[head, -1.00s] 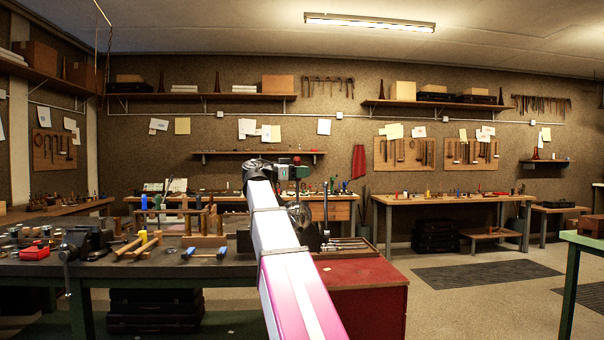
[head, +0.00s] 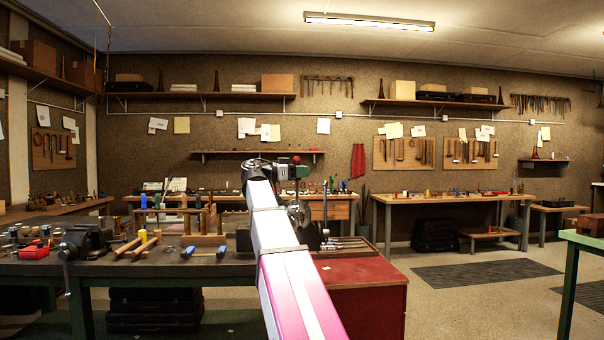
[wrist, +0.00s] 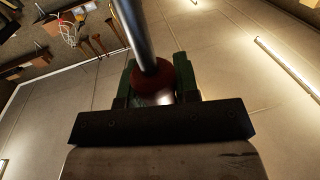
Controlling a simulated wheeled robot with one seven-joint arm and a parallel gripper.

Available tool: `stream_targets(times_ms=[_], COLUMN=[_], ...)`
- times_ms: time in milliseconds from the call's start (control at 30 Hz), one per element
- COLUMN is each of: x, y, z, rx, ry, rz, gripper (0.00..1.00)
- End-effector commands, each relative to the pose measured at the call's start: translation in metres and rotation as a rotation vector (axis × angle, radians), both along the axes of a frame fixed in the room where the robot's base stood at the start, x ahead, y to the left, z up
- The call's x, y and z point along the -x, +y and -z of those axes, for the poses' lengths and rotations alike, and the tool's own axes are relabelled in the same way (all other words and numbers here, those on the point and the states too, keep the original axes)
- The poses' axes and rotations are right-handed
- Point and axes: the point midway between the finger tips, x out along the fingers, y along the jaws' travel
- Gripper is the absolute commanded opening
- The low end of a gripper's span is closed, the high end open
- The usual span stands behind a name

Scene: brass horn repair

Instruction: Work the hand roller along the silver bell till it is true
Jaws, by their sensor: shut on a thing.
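My gripper (wrist: 157,84) shows in the wrist view with a green finger on each side of a red-brown handle. A bright steel rod (wrist: 136,32) runs up from the handle; together they look like the hand roller. The gripper is shut on it. In the head view my gripper (head: 299,172) is small and partly hidden by my arm, above the bench. A dark, silvery curved shape (head: 300,212), probably the silver bell, shows just below it, partly behind my arm. I cannot tell whether the roller touches it.
The dark bench (head: 190,268) carries a vise (head: 82,240), wooden mallets (head: 143,243), blue-handled tools (head: 203,252) and a wooden rack to the left. A red cabinet (head: 365,295) stands at its right end. Floor to the right is open, with dark mats (head: 485,274).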

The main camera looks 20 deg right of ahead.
Motion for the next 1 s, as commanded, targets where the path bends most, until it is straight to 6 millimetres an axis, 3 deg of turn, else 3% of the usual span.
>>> stream_targets(times_ms=[633, 1000], x=[-0.015, -0.007], y=[-0.004, -0.002], z=[-0.001, 0.000], rx=[-0.002, -0.002], ry=[0.000, 0.000], rz=[-0.001, -0.001], gripper=[0.01, 0.01])
